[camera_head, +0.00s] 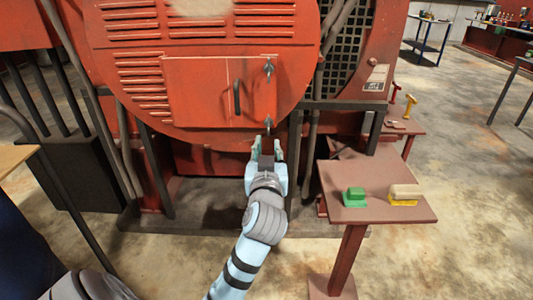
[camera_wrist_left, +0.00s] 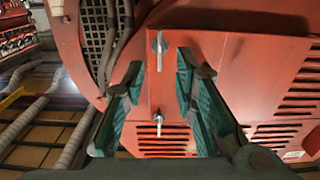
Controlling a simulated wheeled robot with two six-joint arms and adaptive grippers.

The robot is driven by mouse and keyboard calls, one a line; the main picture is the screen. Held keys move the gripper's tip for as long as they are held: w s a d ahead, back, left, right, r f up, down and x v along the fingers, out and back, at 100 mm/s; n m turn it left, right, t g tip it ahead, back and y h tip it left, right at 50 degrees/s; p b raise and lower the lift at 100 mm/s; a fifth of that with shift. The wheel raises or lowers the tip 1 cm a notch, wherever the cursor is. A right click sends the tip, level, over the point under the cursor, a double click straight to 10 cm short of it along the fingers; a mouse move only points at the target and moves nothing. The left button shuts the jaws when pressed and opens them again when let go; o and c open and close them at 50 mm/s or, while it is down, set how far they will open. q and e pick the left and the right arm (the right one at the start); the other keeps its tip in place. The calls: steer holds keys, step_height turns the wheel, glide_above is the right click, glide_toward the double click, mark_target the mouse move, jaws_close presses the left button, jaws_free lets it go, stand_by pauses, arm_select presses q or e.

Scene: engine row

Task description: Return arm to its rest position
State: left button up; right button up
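My left arm reaches up from the bottom of the head view. Its gripper (camera_head: 267,150) is just below the lower right corner of a red door (camera_head: 205,90) on the round red engine front. In the left wrist view the gripper (camera_wrist_left: 160,75) has its green fingers spread, with nothing held between them. Two metal latches lie on the door's right edge: an upper one (camera_head: 269,68) and a lower one (camera_head: 268,125). Both also show between the fingers in the wrist view, where the scene appears upside down. Contact with the lower latch cannot be told. My right gripper is out of view.
A small brown table (camera_head: 375,209) stands right of my arm, bearing a green block (camera_head: 354,197) and a beige-and-yellow brush-like item (camera_head: 404,195). Black pipes and a dark box (camera_head: 80,175) are at the left. Open floor lies at the lower right.

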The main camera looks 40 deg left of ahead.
arm_select(q)
steer(key=shift+v, duration=1.75)
steer(key=shift+r, duration=0.1)
